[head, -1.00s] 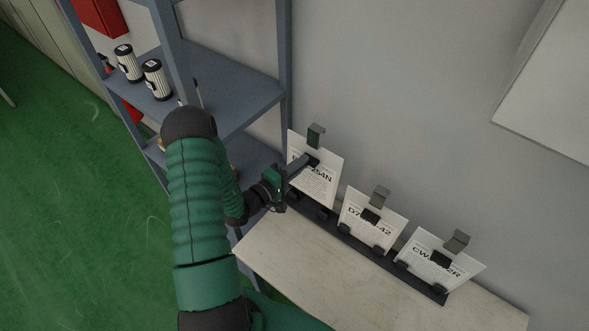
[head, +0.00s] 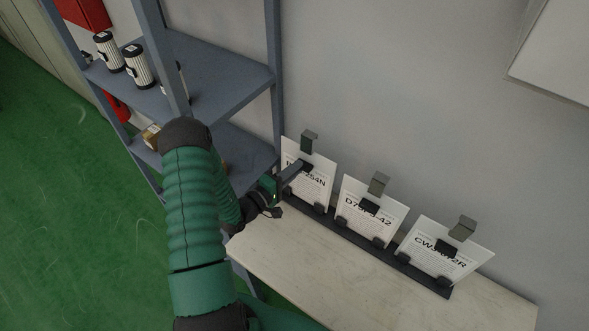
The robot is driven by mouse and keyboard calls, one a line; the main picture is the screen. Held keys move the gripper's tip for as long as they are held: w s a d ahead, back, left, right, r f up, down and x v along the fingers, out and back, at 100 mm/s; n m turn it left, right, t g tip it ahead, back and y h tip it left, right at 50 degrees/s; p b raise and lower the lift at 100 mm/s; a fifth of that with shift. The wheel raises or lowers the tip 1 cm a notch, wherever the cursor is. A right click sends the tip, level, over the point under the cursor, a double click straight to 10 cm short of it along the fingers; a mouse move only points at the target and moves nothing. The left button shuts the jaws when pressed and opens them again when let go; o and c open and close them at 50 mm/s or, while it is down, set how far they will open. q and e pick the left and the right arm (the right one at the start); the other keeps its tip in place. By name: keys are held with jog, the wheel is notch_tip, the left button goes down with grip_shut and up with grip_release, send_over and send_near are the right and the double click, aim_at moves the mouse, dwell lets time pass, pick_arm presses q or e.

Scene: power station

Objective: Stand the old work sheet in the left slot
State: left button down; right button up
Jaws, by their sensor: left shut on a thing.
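A white printed sheet (head: 318,186), its code ending in 54N, stands in the left slot of a low black rack (head: 330,222). A grey-green clip (head: 308,140) sits on its top edge. My left gripper (head: 300,166) is shut on this sheet, with its dark fingers over the upper part and hiding some of the code. The sheet leans back slightly, its lower edge at the rack's left holders. A second sheet (head: 365,222) stands in the middle slot and a third (head: 435,262) in the right slot, each with a clip on top. My right gripper is not in view.
The rack stands on a pale tabletop (head: 290,262) against a grey wall. A blue-grey shelf unit (head: 225,75) stands close to the left of it, holding white-and-black cylinders (head: 138,66). The tabletop in front of the rack is clear.

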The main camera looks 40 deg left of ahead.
pick_arm(q)
jog(key=shift+f, duration=0.25)
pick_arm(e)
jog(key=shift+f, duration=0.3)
pick_arm(q)
jog(key=c, duration=1.3)
grip_release()
jog(key=shift+s, duration=0.1)
